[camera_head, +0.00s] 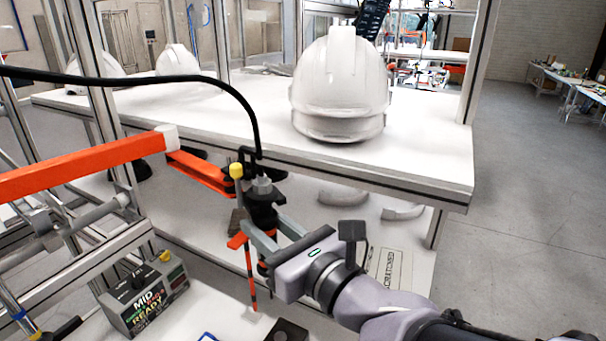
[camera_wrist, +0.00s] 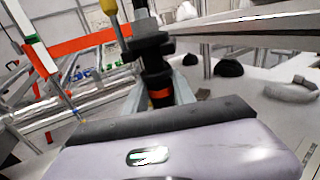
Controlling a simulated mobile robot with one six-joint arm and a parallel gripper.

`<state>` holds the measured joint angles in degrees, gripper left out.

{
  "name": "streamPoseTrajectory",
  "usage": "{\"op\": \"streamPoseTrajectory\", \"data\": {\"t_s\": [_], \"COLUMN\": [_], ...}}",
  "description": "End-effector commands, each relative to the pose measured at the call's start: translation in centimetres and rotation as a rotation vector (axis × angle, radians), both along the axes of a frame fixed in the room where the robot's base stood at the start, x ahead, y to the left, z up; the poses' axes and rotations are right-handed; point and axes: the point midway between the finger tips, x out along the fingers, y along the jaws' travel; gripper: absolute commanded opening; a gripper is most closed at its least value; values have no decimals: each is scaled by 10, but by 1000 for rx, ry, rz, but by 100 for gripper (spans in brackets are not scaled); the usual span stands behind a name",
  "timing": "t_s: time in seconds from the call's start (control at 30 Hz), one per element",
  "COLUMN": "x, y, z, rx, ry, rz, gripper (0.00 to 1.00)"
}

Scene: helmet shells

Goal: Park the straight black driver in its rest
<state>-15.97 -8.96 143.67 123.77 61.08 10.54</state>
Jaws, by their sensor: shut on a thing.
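The straight black driver (camera_head: 263,212) stands roughly upright in my gripper (camera_head: 264,238), with a grey collar at its top and an orange band low on its body. Its lower end is partly hidden behind my gripper. In the wrist view the driver (camera_wrist: 155,78) sits between the grey fingers, its orange band showing. An orange jointed arm (camera_head: 205,173) reaches to a black clamp with a yellow knob (camera_head: 236,170) beside the driver's top. A red-and-black striped post (camera_head: 251,275) with an orange top stands just left of it; I cannot tell whether this is the rest.
A white shelf (camera_head: 430,160) carries a white helmet shell (camera_head: 341,85), its front edge close behind the driver. A control box (camera_head: 145,298) stands at lower left, and a dark block (camera_head: 288,331) lies below my gripper. A black cable (camera_head: 225,88) arcs overhead.

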Motion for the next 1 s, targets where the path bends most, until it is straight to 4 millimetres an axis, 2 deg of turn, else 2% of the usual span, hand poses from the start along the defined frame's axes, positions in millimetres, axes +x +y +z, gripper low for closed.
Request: {"op": "streamPoseTrajectory", "data": {"t_s": [0.1,0.23,0.7,1.0], "x": [4,9,11,52], "y": [19,33,36,47], "z": [-2,-2,0,-1], "rx": [0,0,-1,-1], "ry": [0,0,1,2], "rz": [5,4,1,1], "gripper": [0,0,0,0]}}
